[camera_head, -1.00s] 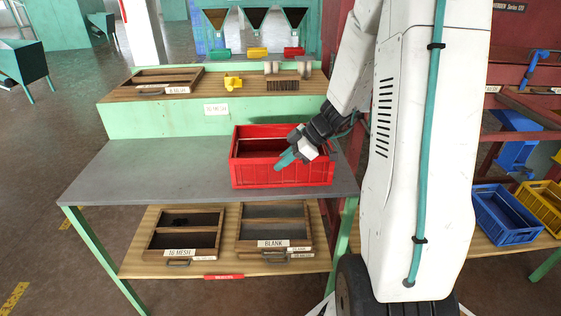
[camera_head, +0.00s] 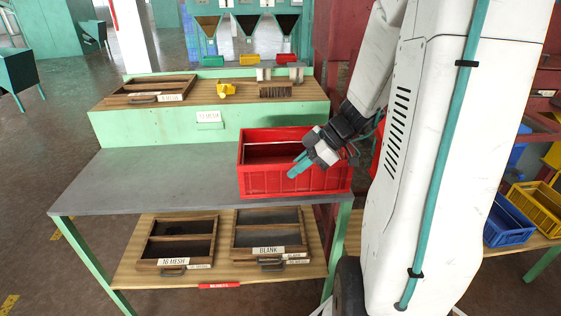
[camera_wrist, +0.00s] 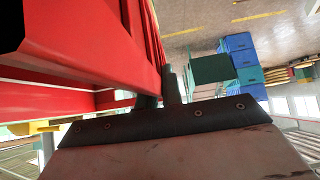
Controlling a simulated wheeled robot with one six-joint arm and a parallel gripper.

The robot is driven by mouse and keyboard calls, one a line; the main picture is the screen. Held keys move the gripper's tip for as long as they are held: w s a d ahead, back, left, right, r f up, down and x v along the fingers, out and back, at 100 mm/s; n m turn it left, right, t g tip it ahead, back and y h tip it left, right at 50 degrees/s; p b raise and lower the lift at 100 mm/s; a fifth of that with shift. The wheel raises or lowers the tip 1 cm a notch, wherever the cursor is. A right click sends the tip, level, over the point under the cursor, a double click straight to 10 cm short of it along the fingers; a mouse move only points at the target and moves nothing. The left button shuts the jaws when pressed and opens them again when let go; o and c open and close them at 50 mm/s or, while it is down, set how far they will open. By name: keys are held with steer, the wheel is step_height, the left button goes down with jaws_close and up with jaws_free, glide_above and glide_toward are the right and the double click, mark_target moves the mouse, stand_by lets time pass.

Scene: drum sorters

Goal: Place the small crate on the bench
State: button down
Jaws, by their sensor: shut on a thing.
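The red crate (camera_head: 300,181) is at the right end of the grey bench top (camera_head: 150,180), near its front edge. It looks level and empty inside as far as I can see. I cannot tell whether its base touches the bench or is slightly above it. My gripper (camera_head: 299,165) comes in from the right, at the crate's front wall. In the wrist view, my gripper (camera_wrist: 159,90) is shut on a wall of the red crate (camera_wrist: 90,40), which fills the upper left.
A green raised shelf at the back holds a framed tray (camera_head: 150,90), a yellow part (camera_head: 227,90) and a brush (camera_head: 275,92). Framed screens lie on the lower shelf. A blue crate (camera_head: 508,222) and a yellow crate (camera_head: 540,203) stand right. The bench's left half is clear.

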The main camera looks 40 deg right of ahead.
steer(key=s, duration=0.8)
steer(key=shift+m+t+h, duration=0.4)
steer(key=shift+m+t, duration=0.2)
steer(key=shift+m, duration=0.3)
steer(key=w, duration=1.1)
steer(key=shift+w+a+r, duration=0.15)
steer(key=shift+w, duration=0.1)
steer(key=shift+m+t+h, duration=0.3)
steer(key=shift+m+h, duration=0.1)
steer(key=shift+m, duration=0.3)
steer(key=w, duration=0.2)
steer(key=w+a, duration=0.1)
steer(key=w, duration=0.2)
steer(key=w+a, duration=0.1)
steer(key=w, duration=0.1)
steer(key=shift+w+a, duration=0.15)
steer(key=w+a+f+m+t+h, duration=0.1)
steer(key=w+a+f+m+h, duration=0.1)
steer(key=w+a, duration=1)
steer(key=w+m+h, duration=0.1)
steer(key=m, duration=0.1)
steer(key=shift+w+a+f+m+t, duration=0.25)
steer(key=shift+w+a+m+t, duration=0.05)
steer(key=shift+w+a+t, duration=0.1)
steer(key=shift+d, duration=0.1)
